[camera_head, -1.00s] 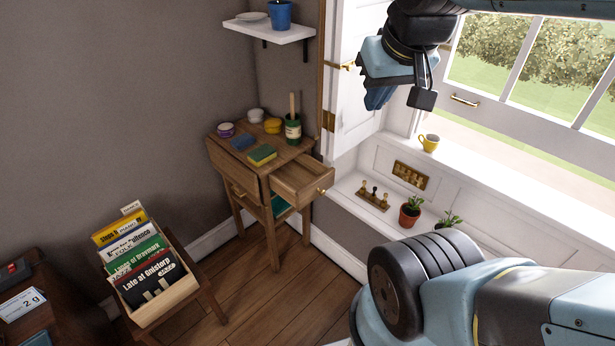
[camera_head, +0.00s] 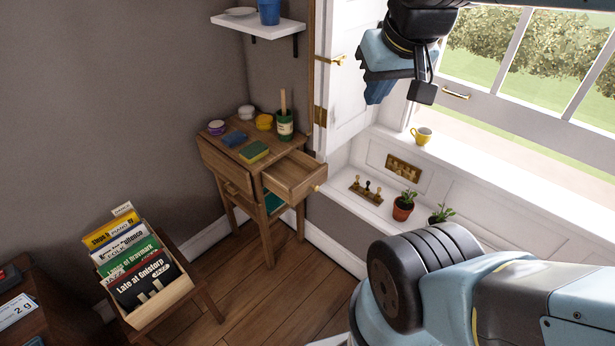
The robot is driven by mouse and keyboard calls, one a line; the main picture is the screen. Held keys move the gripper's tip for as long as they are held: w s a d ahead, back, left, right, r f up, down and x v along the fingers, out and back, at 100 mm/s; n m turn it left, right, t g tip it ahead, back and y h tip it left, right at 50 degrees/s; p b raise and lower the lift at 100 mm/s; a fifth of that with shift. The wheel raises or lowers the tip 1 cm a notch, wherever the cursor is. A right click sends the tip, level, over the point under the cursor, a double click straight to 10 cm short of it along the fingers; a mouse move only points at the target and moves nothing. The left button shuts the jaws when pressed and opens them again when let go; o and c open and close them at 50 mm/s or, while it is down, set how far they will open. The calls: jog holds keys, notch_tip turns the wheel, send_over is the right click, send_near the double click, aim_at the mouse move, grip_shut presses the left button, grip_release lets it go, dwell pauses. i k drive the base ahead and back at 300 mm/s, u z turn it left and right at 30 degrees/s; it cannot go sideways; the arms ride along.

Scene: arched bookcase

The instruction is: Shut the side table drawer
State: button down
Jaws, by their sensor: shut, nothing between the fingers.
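The wooden side table (camera_head: 206,158) stands in the corner, left of the white door panel. Its drawer (camera_head: 293,179) is pulled out toward the right and looks empty. A small brass knob (camera_head: 317,188) is on the drawer front. My gripper (camera_head: 378,93) hangs high at the upper right, in front of the white panel and window. It is shut and empty, apart from the drawer and above it to the right.
On the table top are a sponge (camera_head: 254,151), a green jar (camera_head: 284,124) and several small pots. A wall shelf (camera_head: 258,27) is above. A record crate (camera_head: 153,305) stands at lower left. Potted plants (camera_head: 403,206) and a yellow mug (camera_head: 421,135) are by the window.

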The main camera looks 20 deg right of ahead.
aim_at(295, 176)
jog(key=k, duration=1)
jog(key=u, duration=0.55)
jog(key=i, duration=0.75)
jog(key=z, duration=0.15)
